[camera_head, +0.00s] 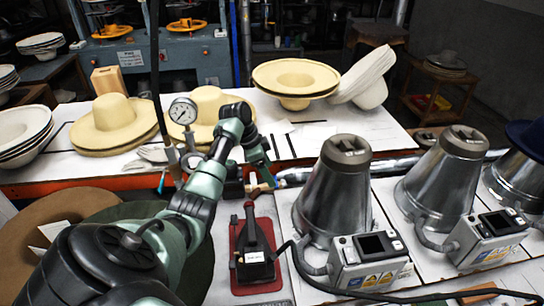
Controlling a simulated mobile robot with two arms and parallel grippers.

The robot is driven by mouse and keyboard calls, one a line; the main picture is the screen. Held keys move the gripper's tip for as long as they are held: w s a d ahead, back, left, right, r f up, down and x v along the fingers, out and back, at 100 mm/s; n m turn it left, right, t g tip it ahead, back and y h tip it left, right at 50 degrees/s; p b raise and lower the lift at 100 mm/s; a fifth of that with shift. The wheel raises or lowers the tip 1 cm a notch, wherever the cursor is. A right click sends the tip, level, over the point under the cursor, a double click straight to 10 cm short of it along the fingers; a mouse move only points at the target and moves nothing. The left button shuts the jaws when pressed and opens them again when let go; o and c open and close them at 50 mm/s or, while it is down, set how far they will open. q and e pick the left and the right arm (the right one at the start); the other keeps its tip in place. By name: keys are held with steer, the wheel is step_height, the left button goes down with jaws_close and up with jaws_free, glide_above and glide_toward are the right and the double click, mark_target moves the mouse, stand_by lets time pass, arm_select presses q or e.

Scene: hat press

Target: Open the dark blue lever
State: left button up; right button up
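My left arm reaches in from the lower left, bends over beside the pressure gauge, and points down. Its gripper (262,178) is small and dark at the pipe fittings along the table's front edge, left of the first metal cone. I cannot tell whether its fingers are open or shut. A small blue part (281,184) shows on the fitting just right of the gripper; I cannot tell whether it is the dark blue lever. The arm and gripper hide part of the fittings. My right gripper is not in view.
A pressure gauge (183,111) stands left of my arm. Metal cones (334,190) with control boxes (368,262) stand at right. A black iron (256,250) rests on a red pad. Straw hats (113,118) lie on the white table behind.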

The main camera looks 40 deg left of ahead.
arm_select(q)
steer(key=shift+x, duration=1.85)
steer(key=shift+a, duration=0.15)
jaws_close()
